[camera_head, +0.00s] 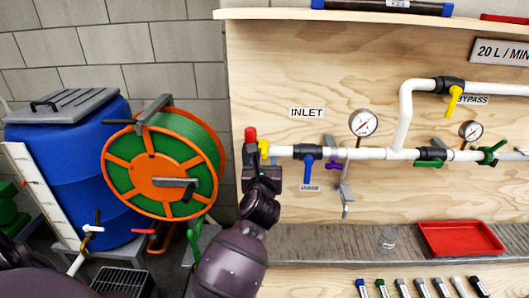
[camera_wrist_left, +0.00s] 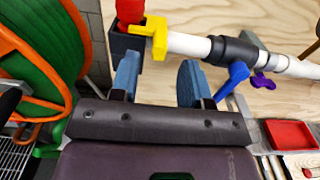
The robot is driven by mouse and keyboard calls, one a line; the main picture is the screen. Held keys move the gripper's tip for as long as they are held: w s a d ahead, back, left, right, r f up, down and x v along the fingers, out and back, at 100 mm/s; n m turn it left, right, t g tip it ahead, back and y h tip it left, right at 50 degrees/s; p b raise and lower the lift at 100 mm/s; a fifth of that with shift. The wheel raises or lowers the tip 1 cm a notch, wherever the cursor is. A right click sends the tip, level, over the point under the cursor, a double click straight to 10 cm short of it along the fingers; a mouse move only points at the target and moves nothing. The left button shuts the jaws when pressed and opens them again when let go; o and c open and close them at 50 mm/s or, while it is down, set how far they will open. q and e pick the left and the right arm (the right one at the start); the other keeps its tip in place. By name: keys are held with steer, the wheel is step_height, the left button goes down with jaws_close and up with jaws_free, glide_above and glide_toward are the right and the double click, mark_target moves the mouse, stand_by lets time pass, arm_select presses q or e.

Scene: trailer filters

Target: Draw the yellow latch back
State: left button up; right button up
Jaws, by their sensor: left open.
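The yellow latch (camera_head: 264,147) sits at the left end of the white inlet pipe, beside a red cap (camera_head: 250,134). In the left wrist view the latch (camera_wrist_left: 157,40) is an angular yellow piece against a dark block, with an arm reaching left near the red cap. My left gripper (camera_head: 262,171) is just below the latch in the head view. In the left wrist view its two blue-grey fingers (camera_wrist_left: 158,78) are spread apart with nothing between them, and the latch lies beyond the gap. My right gripper is not in view.
A blue-handled valve (camera_head: 308,162) hangs from the pipe close to the right of my gripper. An orange-and-green hose reel (camera_head: 158,182) stands to the left, before a blue barrel (camera_head: 62,150).

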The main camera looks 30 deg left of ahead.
mark_target(264, 155)
arm_select(q)
steer(key=shift+x, duration=2.7)
jaws_close()
